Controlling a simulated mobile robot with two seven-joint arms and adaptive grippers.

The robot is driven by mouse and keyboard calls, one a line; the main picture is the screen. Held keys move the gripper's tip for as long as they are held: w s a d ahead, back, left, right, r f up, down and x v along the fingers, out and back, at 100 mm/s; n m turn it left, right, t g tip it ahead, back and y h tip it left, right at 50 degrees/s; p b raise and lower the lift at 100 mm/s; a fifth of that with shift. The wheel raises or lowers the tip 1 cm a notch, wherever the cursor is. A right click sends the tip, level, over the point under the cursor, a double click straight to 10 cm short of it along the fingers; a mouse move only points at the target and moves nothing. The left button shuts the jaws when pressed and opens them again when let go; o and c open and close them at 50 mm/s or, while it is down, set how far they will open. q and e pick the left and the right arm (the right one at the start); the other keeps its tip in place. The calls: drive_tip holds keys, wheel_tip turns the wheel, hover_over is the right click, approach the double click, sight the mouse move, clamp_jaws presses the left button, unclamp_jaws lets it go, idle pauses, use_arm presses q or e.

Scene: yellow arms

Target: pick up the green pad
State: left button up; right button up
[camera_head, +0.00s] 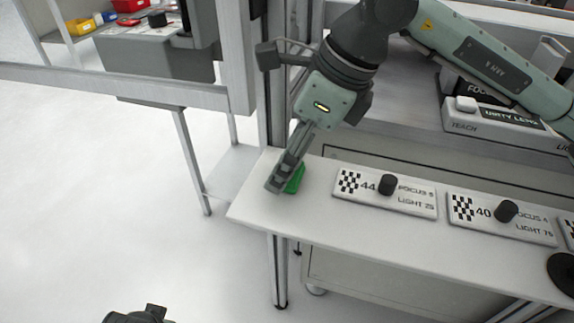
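The green pad (295,180) lies on the left end of the white table (262,215). My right gripper (279,186), whose arm comes in from the upper right, points down at the pad. Its fingers overlap the pad's left side and hide part of it. I cannot tell whether the fingers are closed on the pad or only beside it. A dark part of my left gripper (138,315) shows at the bottom edge, far from the table. Its fingers are too cut off to judge.
Plates with black knobs, marked 44 (410,197) and 40 (480,222), lie to the right of the pad. A dark disc (564,272) is at the right edge. A grey post (278,110) stands behind the table's left end. The floor at left is clear.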

drive_tip(key=shift+a+f, duration=0.15)
drive_tip(key=shift+f, duration=0.3)
drive_tip(key=shift+c, duration=0.3)
drive_tip(key=c, duration=1.2)
drive_tip(key=shift+w+r, duration=0.1)
drive_tip(key=shift+r, duration=0.05)
wheel_tip(320, 180, up, 10)
drive_tip(key=shift+f, duration=0.1)
